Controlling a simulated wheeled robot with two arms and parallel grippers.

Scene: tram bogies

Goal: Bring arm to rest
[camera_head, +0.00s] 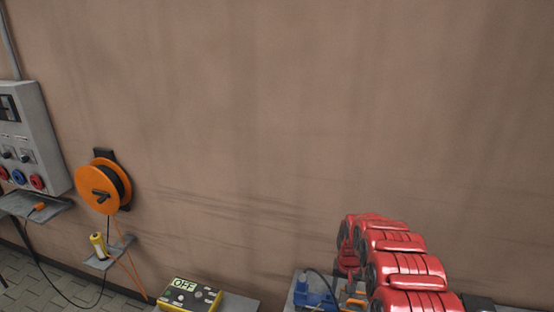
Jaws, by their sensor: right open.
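My right arm, red and segmented, rises from the lower right and bends over at its top. My right gripper (348,278) points down at the arm's far end, low in the view and partly hidden by the arm links. It is open, and I see nothing held in it. My left arm and left gripper are not in view.
A blue object (314,294) lies by the right gripper. Left of it is a yellow device marked OFF (191,295). An orange cable reel (103,187), a small shelf with a yellow cylinder (98,245) and a grey panel (32,140) line the wall. The upper wall is bare.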

